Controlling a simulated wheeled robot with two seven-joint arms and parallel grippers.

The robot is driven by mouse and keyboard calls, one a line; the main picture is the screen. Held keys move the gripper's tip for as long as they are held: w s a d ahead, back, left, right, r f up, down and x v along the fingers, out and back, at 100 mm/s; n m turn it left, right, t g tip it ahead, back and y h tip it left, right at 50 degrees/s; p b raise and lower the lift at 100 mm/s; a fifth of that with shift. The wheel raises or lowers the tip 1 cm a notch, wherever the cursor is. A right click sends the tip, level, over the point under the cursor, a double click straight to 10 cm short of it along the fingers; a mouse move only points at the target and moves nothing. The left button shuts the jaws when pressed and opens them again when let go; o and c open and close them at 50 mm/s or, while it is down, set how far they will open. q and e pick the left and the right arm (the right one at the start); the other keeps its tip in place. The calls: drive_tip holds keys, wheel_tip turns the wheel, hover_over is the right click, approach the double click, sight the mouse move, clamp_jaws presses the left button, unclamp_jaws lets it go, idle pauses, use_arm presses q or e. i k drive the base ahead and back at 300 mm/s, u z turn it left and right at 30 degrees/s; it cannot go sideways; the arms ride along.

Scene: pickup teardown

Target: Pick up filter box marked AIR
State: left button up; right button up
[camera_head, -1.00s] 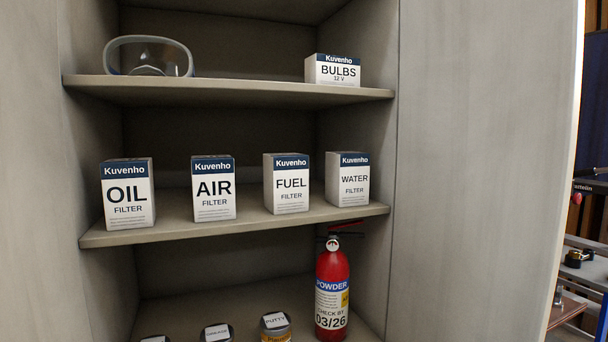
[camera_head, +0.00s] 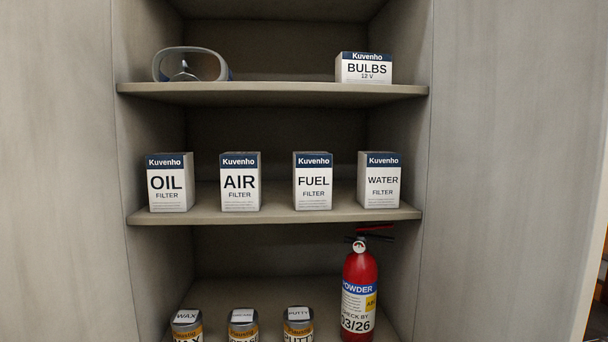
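The AIR filter box (camera_head: 240,182) is white with a dark blue Kuvenho band. It stands upright on the middle shelf (camera_head: 270,216), second from the left. The OIL filter box (camera_head: 170,182) stands to its left. The FUEL filter box (camera_head: 313,181) and the WATER filter box (camera_head: 379,180) stand to its right. Gaps separate the boxes. Neither of my grippers shows in the head view.
The upper shelf (camera_head: 270,91) holds goggles (camera_head: 190,64) and a BULBS box (camera_head: 364,68). Below stand a red fire extinguisher (camera_head: 359,290) and several tins, one marked PUTTY (camera_head: 298,325). Cabinet panels (camera_head: 510,150) flank the shelves on both sides.

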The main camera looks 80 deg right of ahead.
sight(241, 172)
drive_tip(key=k, duration=1.7)
drive_tip(key=z, duration=1.95)
drive_tip(key=i, duration=0.55)
drive_tip(key=z, duration=0.05)
drive_tip(key=k, duration=0.55)
drive_tip(key=u, duration=1.95)
drive_tip(key=i, duration=1.05)
drive_tip(key=z, duration=1.95)
